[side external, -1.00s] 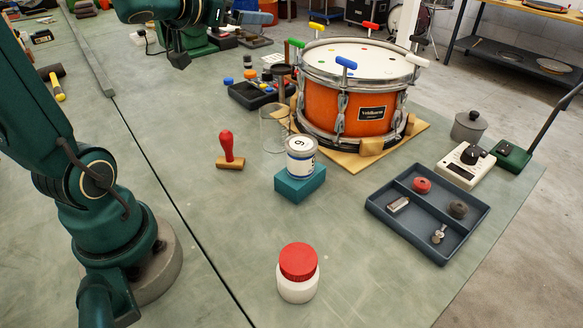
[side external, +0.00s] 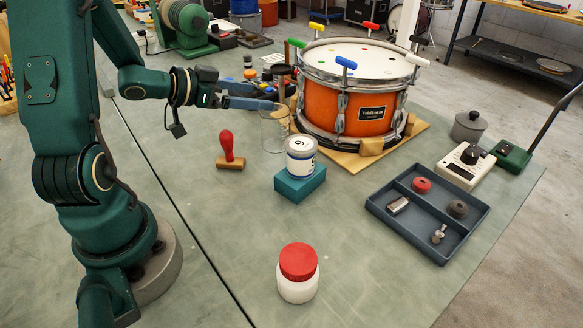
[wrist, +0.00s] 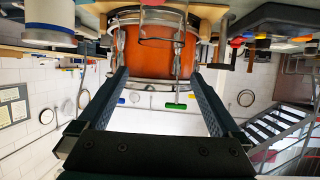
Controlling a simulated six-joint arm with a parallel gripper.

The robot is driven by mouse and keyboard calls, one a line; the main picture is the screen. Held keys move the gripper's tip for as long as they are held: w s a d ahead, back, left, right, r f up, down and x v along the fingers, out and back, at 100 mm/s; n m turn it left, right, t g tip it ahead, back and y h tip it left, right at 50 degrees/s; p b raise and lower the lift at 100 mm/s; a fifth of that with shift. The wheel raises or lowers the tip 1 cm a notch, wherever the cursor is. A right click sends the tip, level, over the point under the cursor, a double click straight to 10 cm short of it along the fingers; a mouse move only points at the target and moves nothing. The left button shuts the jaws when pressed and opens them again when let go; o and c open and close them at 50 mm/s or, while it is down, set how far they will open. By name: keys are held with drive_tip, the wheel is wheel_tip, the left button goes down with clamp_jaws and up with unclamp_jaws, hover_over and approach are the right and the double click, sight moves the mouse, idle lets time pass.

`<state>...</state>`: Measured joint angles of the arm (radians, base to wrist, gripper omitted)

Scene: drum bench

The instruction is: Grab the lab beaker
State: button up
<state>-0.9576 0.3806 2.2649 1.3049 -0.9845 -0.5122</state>
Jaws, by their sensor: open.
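The lab beaker (side external: 273,136) is a clear glass vessel standing upright on the bench, left of the orange drum. In the side view my gripper (side external: 281,99) reaches in from the left, its fingers level and near the height of the beaker's rim. The fingers are apart with nothing gripped. In the wrist view, which is upside down, the beaker's faint outline (wrist: 160,40) shows ahead of the gap between the fingers (wrist: 158,76), against the drum. I cannot tell whether a finger touches the beaker.
The orange drum (side external: 354,102) stands close behind the beaker. A white can (side external: 301,158) on a teal block (side external: 300,183) is in front of it. A red-handled stamp (side external: 228,150) is to the left. The bench front is mostly clear.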

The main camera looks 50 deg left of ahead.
sight(260, 115)
wheel_tip(260, 115, down, 4)
drive_tip(key=shift+f, duration=0.25)
drive_tip(key=shift+x, duration=2.6)
drive_tip(key=shift+f, duration=0.1)
drive_tip(key=c, duration=1.2)
drive_tip(key=shift+r, duration=0.2)
